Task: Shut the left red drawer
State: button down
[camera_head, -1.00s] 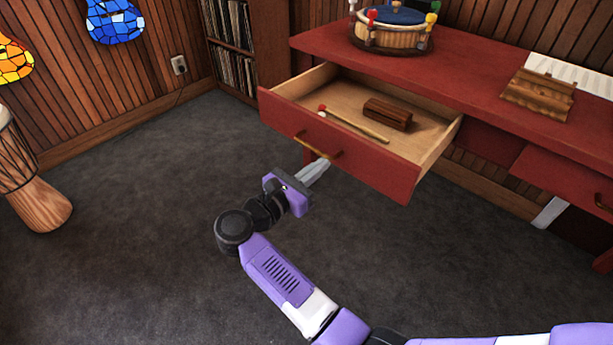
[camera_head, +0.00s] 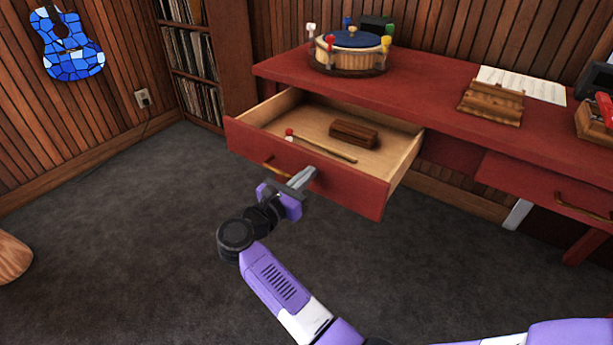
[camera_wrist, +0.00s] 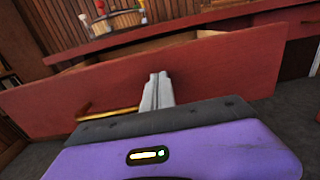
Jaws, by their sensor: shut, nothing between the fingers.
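The left red drawer (camera_head: 345,185) is pulled out of the red desk (camera_head: 440,103). A wooden block (camera_head: 354,133) and a mallet with a red tip (camera_head: 320,147) lie inside it. Its brass handle (camera_head: 280,170) is on the front panel. My gripper (camera_head: 304,177) is shut and empty, its fingertips at the drawer front just right of the handle. In the wrist view the fingers (camera_wrist: 157,90) point at the red front (camera_wrist: 215,75), with the handle (camera_wrist: 105,114) to their left. I cannot tell whether the tips touch the panel.
A second red drawer (camera_head: 540,190) at the right looks closed. A record shelf (camera_head: 187,55) stands at the back left.

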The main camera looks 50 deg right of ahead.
aim_at(362, 128)
jog(key=d+b, duration=0.3)
jog(key=d, duration=0.7)
jog(key=d+b, duration=0.4)
jog(key=d, duration=0.6)
jog(key=w+d+b, duration=0.1)
jog(key=d+b, duration=0.2)
jog(key=d, duration=0.7)
jog(key=shift+d+f, duration=0.1)
jog(key=shift+d, duration=0.1)
jog(key=shift+d+b, duration=0.4)
jog(key=shift+d, duration=0.15)
jog(key=shift+d+r, duration=0.1)
jog(key=shift+r, duration=0.1)
jog(key=shift+d+r, duration=0.1)
